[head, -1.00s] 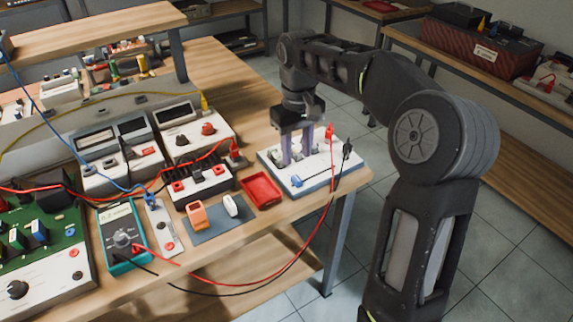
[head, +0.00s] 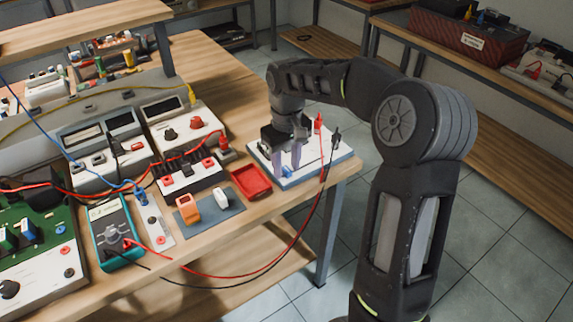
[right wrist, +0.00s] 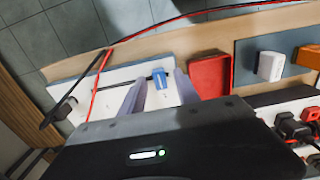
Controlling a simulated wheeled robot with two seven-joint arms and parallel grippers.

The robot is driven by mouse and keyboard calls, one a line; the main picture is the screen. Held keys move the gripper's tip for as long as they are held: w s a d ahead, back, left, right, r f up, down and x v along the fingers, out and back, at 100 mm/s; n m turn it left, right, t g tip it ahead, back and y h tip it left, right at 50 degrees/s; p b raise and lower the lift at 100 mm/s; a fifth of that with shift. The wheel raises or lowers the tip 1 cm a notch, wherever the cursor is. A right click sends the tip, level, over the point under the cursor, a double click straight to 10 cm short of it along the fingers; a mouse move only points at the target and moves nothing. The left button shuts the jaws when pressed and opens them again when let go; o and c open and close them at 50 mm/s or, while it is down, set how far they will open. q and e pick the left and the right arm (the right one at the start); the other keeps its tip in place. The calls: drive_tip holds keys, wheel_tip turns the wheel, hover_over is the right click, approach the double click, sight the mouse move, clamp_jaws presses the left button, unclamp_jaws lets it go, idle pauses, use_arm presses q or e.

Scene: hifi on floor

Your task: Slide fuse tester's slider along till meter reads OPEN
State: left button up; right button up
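The fuse tester is a white board with a blue edge (head: 330,162) at the right end of the bench, with a red and a black lead plugged in. Its blue slider (right wrist: 159,77) shows clearly in the right wrist view; the gripper largely hides it in the head view. My right gripper (head: 287,170) points down over the board. In the right wrist view its pale purple fingers are apart, one on each side of the slider; I cannot tell whether they touch it. The teal meter (head: 118,232) lies left on the bench; its reading is not legible. My left gripper is not in view.
A red tray (head: 251,179) lies just left of the tester. A blue-grey mat (head: 208,217) holds an orange and a white piece. Red and black leads loop past the bench's front edge. Several instruments crowd the left; open floor lies to the right.

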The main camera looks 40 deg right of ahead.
drive_tip(key=shift+f, duration=0.15)
drive_tip(key=shift+c, duration=0.5)
clamp_jaws()
idle(0.9)
